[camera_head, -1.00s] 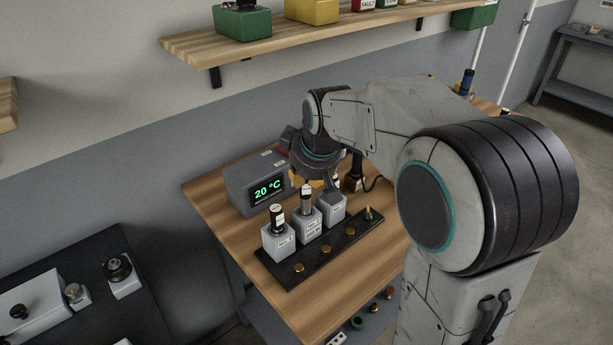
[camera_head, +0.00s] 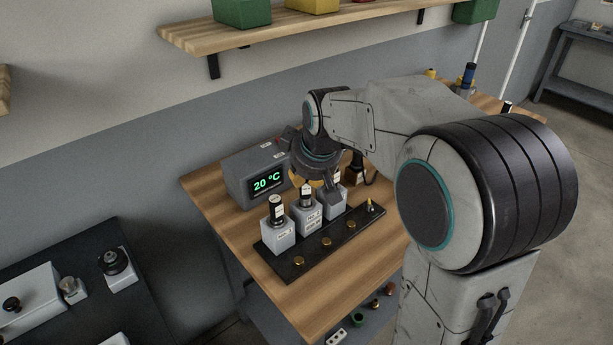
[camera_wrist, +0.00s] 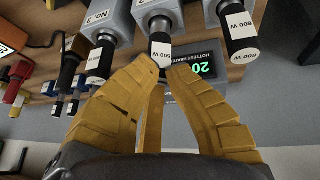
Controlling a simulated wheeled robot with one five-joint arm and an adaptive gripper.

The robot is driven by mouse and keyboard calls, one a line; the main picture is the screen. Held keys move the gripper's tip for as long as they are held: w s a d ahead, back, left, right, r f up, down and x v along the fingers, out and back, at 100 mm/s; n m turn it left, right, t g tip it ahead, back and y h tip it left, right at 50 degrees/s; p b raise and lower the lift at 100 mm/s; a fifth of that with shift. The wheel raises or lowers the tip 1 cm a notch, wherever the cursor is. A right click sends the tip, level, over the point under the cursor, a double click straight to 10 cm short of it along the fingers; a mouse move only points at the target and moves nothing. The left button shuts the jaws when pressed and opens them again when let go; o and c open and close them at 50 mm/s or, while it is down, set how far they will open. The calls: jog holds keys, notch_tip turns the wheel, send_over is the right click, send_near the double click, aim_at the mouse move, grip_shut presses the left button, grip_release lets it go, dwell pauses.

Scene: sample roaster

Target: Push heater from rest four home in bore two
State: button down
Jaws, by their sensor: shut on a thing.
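A second black heater (camera_head: 276,207) stands in the left block (camera_head: 278,238).
The blocks stand on a black base (camera_head: 290,272) with several brass knobs (camera_head: 326,242) along its front. A grey control box (camera_head: 255,178) showing 20 °C sits close behind. The wooden bench (camera_head: 345,262) is clear in front. A shelf (camera_head: 330,25) runs above.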

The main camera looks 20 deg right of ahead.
jog(key=shift+f+b, duration=0.5)
jog(key=shift+f, duration=0.1)
jog(key=c, duration=1.3)
grip_release()
jog(key=shift+c, duration=0.2)
jog(key=shift+r, duration=0.1)
jog(key=v, duration=1.2)
